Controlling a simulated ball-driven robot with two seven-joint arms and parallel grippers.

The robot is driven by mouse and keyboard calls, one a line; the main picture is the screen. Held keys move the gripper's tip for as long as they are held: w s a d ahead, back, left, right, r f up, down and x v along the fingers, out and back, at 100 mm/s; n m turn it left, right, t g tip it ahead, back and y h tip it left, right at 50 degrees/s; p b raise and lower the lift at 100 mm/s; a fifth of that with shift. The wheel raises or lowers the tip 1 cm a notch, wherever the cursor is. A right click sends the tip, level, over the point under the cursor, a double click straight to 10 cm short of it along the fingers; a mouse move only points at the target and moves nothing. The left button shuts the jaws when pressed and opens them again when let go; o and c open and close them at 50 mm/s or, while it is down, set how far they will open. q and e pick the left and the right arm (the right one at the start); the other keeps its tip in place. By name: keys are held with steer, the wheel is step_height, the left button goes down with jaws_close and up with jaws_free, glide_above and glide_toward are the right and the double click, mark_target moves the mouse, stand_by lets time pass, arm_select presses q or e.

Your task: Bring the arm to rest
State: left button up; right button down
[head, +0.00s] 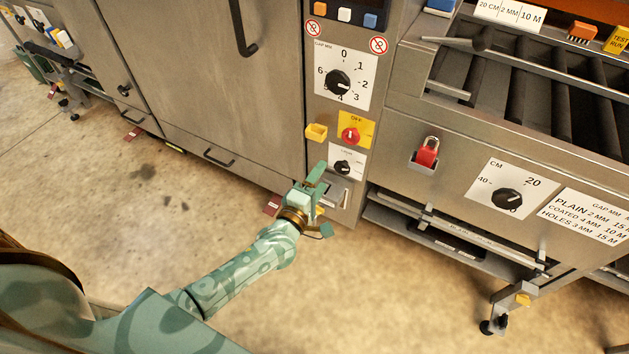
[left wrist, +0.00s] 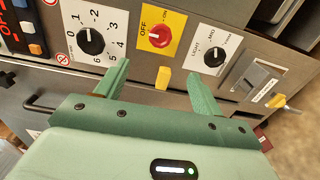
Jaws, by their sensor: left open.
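My left arm reaches in from the lower left of the head view, its green gripper (head: 318,200) in front of the lower part of the machine's control panel. In the left wrist view the two fingers of the left gripper (left wrist: 160,88) stand wide apart with nothing between them. Beyond them are the red switch (left wrist: 160,36) on its yellow OFF plate and a small yellow block (left wrist: 163,78). The fingers appear apart from the panel, though the exact gap is hard to tell. My right gripper is in neither view.
The panel carries a black gap dial (head: 338,82), the red switch (head: 350,135) and a smaller black knob (head: 343,167). To the right are a red padlock (head: 428,151), a CM dial (head: 506,200) and a roller conveyor (head: 530,80). Bare floor (head: 400,290) lies in front.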

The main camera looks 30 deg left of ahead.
arm_select(q)
steer(key=shift+s, duration=0.55)
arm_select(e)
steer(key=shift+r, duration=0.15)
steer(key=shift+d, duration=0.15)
arm_select(q)
steer(key=s+a+f+m+g+p, duration=0.1)
steer(key=s+f+m+g+p, duration=0.2)
steer(key=s+f+m+g, duration=1.2)
steer(key=s+a+f+m+g+p, duration=0.1)
steer(key=s+f+m, duration=0.1)
steer(key=s, duration=1.1)
steer(key=s+a+f+m+g+p, duration=0.1)
steer(key=s+f, duration=0.4)
steer(key=s, duration=0.8)
steer(key=s+a+f+m+g+p, duration=0.1)
steer(key=s+f+m+p, duration=0.2)
steer(key=s, duration=1.1)
steer(key=shift+f+m+y, duration=0.3)
steer(key=shift+f, duration=0.05)
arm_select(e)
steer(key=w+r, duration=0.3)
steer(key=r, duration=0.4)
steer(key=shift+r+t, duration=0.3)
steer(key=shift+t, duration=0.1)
